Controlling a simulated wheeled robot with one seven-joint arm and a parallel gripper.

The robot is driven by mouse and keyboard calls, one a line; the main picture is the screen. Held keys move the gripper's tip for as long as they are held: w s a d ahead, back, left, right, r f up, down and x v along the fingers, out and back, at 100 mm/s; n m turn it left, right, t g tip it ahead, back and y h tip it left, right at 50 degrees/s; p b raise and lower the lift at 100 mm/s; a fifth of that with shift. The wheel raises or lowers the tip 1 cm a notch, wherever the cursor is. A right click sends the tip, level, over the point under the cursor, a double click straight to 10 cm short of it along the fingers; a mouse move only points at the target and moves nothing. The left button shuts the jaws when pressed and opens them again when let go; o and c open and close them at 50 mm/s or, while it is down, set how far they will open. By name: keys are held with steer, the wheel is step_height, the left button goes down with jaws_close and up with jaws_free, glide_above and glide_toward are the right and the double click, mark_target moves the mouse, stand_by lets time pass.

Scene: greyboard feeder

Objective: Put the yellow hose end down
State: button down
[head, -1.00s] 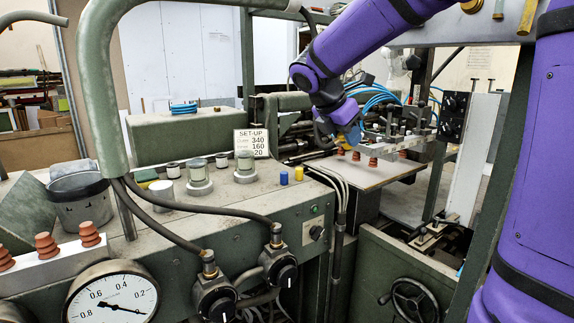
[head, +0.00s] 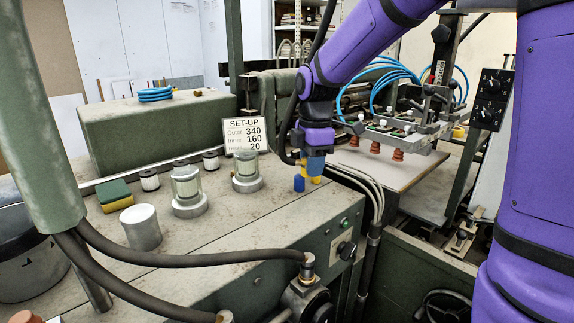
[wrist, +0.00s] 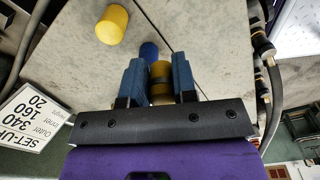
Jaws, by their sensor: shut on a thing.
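My gripper (head: 314,165) is low over the right part of the machine's top, right of the SET-UP card, and points down. In the wrist view, its blue fingers (wrist: 158,80) are shut on the yellow hose end (wrist: 160,68), a short yellow piece with a dark band. A blue cylinder (head: 299,183) stands close by and also shows just beyond the fingers in the wrist view (wrist: 149,50). A loose yellow cylinder (wrist: 112,24) is further off. I cannot tell whether the held end touches the top.
The SET-UP card (head: 245,135), glass-sided cups (head: 187,188), a metal cylinder (head: 141,228) and a sponge (head: 116,196) are on the machine top (head: 240,222). Grey hoses (head: 355,180) run over its right edge. The suction-cup frame (head: 390,138) is to the right.

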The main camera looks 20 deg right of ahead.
glide_above(287, 173)
steer(key=shift+s+f, duration=0.35)
steer(key=shift+f, duration=0.15)
steer(key=shift+w+f, duration=0.15)
steer(key=shift+f, duration=0.75)
steer(key=shift+w+f, duration=0.15)
steer(key=shift+f, duration=0.75)
steer(key=c, duration=0.9)
jaws_free()
step_height(287, 173, up, 12)
steer(key=shift+d, duration=0.2)
